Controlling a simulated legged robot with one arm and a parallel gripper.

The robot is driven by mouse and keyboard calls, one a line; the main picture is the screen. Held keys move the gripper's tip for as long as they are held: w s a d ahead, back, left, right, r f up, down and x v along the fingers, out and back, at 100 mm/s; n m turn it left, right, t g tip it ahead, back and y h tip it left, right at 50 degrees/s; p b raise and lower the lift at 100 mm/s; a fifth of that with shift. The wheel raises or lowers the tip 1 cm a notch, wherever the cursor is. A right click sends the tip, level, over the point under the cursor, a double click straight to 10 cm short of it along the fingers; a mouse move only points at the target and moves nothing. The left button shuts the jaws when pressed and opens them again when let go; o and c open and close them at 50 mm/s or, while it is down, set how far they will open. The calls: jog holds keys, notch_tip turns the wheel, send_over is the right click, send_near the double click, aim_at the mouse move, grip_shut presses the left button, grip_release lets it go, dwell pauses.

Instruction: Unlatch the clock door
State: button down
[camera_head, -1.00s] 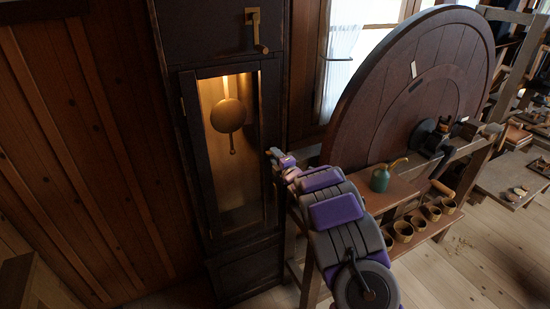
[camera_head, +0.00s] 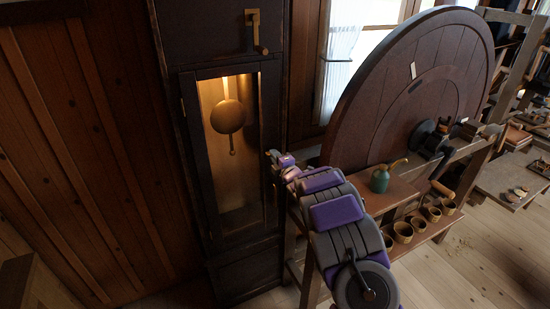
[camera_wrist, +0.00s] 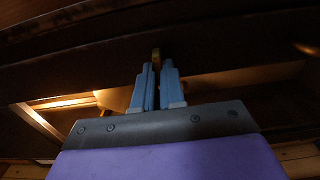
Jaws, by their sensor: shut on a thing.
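The tall dark clock case has a glazed door (camera_head: 187,150) with a lit interior. A round brass pendulum (camera_head: 228,117) hangs behind the glass. My gripper (camera_head: 271,154) is at the right edge of the door, at about mid-height. In the wrist view my two blue fingers (camera_wrist: 156,72) are close together on a small brass piece (camera_wrist: 156,55), apparently the door's latch. Only its top shows; the fingers hide the rest. The door looks closed in the head view.
A large wooden wheel (camera_head: 400,100) stands right of the clock. A green oil can (camera_head: 380,181) and several wooden cups (camera_head: 403,232) sit on its stand.

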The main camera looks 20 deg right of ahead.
jog(key=shift+f+m+p, duration=0.1)
jog(key=shift+m+p, duration=0.25)
jog(key=shift+m, duration=0.05)
jog(key=shift+a+f+m+p, duration=0.1)
jog(key=shift+m+p, duration=5.85)
jog(key=shift+m, duration=2.55)
jog(key=c, duration=1.3)
grip_release()
jog(key=shift+o, duration=0.4)
